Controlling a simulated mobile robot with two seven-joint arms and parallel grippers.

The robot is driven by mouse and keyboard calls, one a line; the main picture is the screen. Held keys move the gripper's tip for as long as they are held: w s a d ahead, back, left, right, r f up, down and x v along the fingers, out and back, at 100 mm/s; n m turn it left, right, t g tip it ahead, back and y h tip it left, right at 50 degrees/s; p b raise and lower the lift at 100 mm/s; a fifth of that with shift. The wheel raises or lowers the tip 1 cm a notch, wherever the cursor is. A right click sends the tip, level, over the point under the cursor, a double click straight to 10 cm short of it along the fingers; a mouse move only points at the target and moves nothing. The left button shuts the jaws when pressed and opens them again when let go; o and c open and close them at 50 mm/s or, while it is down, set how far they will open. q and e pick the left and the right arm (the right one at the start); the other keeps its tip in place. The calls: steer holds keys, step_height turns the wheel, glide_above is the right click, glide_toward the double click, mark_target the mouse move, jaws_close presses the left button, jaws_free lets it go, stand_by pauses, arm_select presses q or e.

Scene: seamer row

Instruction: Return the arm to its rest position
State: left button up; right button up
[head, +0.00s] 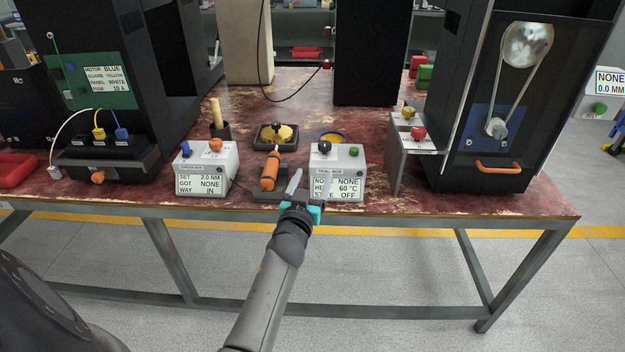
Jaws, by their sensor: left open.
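My left gripper (309,186) is at the front edge of the red worktable (375,182), with its grey arm reaching up from the bottom of the head view. Its jaws are apart, with a pale finger on the left and another in front of the trial box. I see nothing held between them. An orange-handled tool (269,171) stands tilted just left of the gripper, apart from its fingers. The trial box (337,162) is right behind the gripper, and the gripper hides part of its label. My right gripper does not show.
A white box (206,163) with blue and orange knobs stands left of the tool. A dark tray with yellow contents (276,137) lies behind. A tall black machine (468,130) with a belt and orange handle stands right. The floor before the table is clear.

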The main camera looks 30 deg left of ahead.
arm_select(q)
steer(key=shift+s, duration=0.15)
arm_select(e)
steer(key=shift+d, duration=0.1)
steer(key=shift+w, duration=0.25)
